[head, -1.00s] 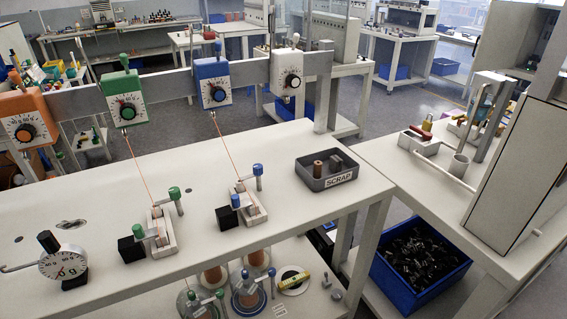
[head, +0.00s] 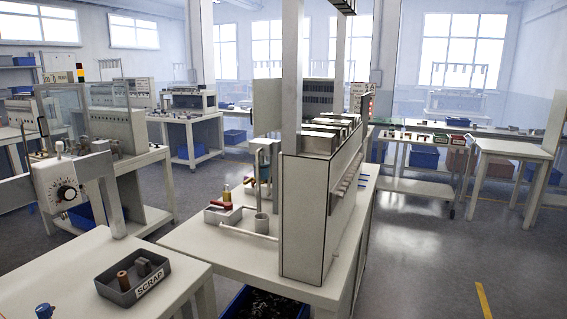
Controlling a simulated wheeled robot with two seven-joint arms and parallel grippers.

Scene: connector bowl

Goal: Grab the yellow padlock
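Neither of my grippers shows in the head view.
A dark SCRAP bin (head: 127,293) sits on the nearer bench. A blue crate (head: 236,302) is below. Open floor (head: 430,250) lies to the right.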

